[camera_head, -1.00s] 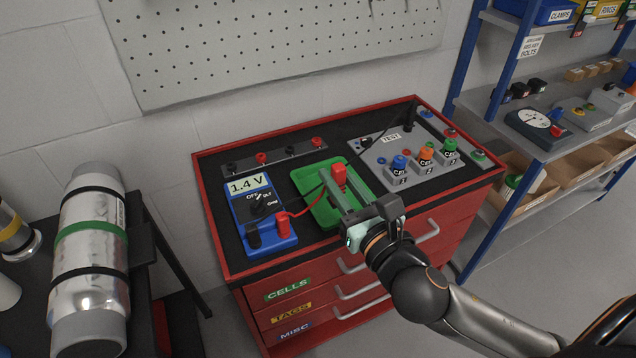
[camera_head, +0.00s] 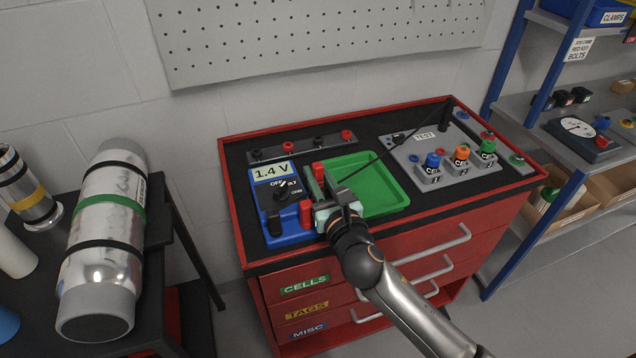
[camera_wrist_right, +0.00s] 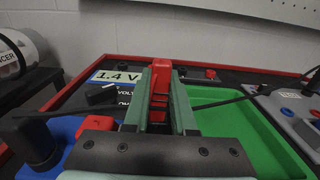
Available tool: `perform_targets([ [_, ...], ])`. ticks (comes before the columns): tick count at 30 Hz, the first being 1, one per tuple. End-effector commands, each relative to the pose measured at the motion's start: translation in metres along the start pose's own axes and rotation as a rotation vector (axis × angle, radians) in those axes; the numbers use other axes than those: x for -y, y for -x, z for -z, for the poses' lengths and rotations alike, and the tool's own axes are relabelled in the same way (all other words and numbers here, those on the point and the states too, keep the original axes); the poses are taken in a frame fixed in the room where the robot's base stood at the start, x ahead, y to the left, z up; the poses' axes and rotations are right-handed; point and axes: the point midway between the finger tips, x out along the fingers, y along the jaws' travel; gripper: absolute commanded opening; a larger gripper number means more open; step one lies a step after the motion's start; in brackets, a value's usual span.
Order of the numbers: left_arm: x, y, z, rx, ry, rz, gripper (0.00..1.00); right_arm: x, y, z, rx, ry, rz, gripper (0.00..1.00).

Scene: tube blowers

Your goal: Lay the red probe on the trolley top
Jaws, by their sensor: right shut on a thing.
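My right gripper (camera_head: 322,184) is shut on the red probe (camera_head: 318,170), which stands upright between the fingers. The probe also shows in the right wrist view (camera_wrist_right: 161,78). The gripper is over the trolley top (camera_head: 241,178), between the blue meter (camera_head: 268,196) and the green tray (camera_head: 385,185), by the tray's left edge. I cannot tell whether the probe touches anything below; its lower end is hidden by the fingers. The meter reads 1.4 V. My left gripper is not in view.
A red plug (camera_head: 306,212) and a black plug (camera_head: 275,223) sit at the meter's front. A dark lead crosses above the tray. The test board (camera_head: 405,150) with several cells is on the right. A terminal strip (camera_head: 265,156) lies at the back. The green tray looks empty.

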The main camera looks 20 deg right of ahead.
Motion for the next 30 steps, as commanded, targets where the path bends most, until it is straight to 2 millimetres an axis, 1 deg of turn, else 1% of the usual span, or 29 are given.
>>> perform_targets([
  [1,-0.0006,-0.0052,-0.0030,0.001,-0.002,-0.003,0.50,-0.0004,0.0001,0.0104,-0.001,-0.002,0.000,0.00],
  [2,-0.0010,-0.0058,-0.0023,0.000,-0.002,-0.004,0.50,-0.0004,0.0001,0.0119,0.000,-0.002,0.000,0.00],
  [7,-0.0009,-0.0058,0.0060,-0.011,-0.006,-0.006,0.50,0.0000,0.0001,0.0102,0.002,0.001,-0.001,0.00],
  [13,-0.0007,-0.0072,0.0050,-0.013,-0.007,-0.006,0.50,0.0000,0.0002,0.0145,0.001,0.001,-0.001,0.00],
  [14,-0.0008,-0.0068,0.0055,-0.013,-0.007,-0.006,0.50,-0.0001,0.0002,0.0139,0.001,0.001,-0.001,0.26],
  [15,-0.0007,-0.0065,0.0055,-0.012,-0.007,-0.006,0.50,-0.0001,0.0002,0.0135,0.001,0.001,-0.001,0.31],
  [17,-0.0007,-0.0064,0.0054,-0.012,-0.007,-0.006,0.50,0.0000,0.0003,0.0136,0.001,0.001,-0.001,0.37],
  [24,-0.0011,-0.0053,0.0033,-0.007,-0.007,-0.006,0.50,0.0000,0.0003,0.0127,0.001,0.001,0.000,0.37],
  [26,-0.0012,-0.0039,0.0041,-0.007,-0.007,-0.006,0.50,0.0000,0.0003,0.0096,0.002,0.000,0.000,0.37],
  [30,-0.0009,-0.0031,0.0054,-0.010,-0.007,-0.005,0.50,0.0023,-0.0008,0.0097,0.001,0.001,-0.001,0.37],
])
